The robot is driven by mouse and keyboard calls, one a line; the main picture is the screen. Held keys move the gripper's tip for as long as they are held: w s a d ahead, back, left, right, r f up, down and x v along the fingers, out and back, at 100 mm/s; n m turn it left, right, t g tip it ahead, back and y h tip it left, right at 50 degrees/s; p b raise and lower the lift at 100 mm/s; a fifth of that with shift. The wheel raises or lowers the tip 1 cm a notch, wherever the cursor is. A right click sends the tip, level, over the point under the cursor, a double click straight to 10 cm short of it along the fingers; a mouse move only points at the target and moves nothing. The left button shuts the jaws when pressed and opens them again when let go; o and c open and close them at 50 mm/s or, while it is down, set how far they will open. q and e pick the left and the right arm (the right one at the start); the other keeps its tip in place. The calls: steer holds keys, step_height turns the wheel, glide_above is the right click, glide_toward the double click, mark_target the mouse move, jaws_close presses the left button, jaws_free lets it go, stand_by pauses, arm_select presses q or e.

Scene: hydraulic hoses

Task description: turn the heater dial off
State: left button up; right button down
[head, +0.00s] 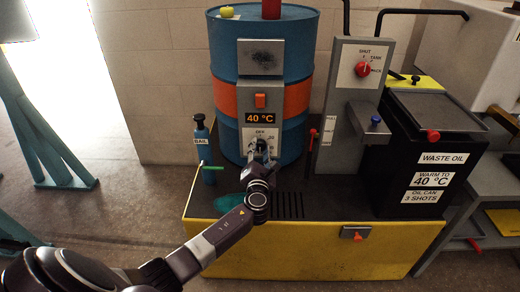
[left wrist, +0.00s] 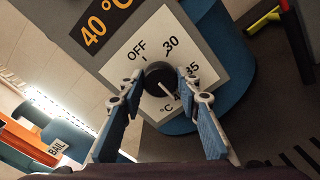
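The heater dial (left wrist: 160,80) is a round black knob on a white plate marked OFF, 30 and 35 in the left wrist view. Its white pointer line slants down and right, away from OFF; the mark it points to is hidden by a finger. In the head view the dial plate (head: 260,137) is on the blue drum's front, below a display (head: 261,118) reading 40 °C. My left gripper (left wrist: 161,84) has one fingertip on each side of the knob, very close to it. I cannot tell whether they press on it. My right gripper is not in view.
The blue drum (head: 232,70) with an orange band stands on a yellow-sided bench (head: 300,250). A blue bottle marked BAIL (head: 201,140) stands left of it. A grey panel with a red knob (head: 363,69) and a black waste oil box (head: 400,160) stand to the right.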

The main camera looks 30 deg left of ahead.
arm_select(q)
steer(key=shift+c, duration=1.3)
